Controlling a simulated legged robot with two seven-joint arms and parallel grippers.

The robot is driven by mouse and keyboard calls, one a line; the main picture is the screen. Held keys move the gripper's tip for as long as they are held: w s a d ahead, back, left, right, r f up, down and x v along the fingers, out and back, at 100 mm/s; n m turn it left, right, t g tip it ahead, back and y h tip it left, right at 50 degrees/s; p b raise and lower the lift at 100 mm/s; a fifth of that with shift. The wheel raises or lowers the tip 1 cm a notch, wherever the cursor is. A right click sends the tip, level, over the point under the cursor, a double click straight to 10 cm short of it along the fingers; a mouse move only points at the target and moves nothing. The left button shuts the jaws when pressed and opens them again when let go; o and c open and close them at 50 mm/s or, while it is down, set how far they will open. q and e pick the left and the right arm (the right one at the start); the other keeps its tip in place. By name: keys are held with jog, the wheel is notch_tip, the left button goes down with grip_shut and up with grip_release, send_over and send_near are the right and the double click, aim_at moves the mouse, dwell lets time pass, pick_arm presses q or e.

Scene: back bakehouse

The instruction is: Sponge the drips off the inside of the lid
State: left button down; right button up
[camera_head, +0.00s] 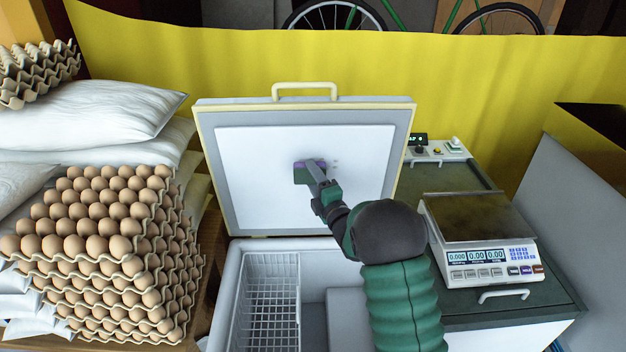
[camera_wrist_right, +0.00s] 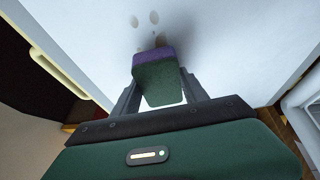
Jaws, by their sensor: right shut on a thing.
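The lid (camera_head: 262,202) of a white chest stands raised, its white inner panel facing me. My right gripper (camera_head: 314,174) is shut on a sponge (camera_head: 301,174), green with a purple layer, in front of the panel's middle. In the right wrist view the sponge (camera_wrist_right: 158,82) sits between the two fingers, its purple side towards the lid panel (camera_wrist_right: 220,40). It looks to be at or very near the panel; I cannot tell if it touches. A few small drips (camera_wrist_right: 143,20) show on the panel just beyond the sponge. My left gripper is not in view.
The open chest (camera_head: 238,262) below holds a white wire basket (camera_head: 268,300). Stacked egg trays (camera_head: 110,225) and white sacks (camera_head: 90,115) crowd the left. A scale (camera_head: 482,235) stands on the counter at right. A yellow curtain (camera_head: 450,80) hangs behind.

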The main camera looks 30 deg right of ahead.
jog(key=shift+w+d+r+b, duration=0.1)
jog(key=shift+w+d+b, duration=0.3)
jog(key=shift+w, duration=0.4)
dwell(0.4)
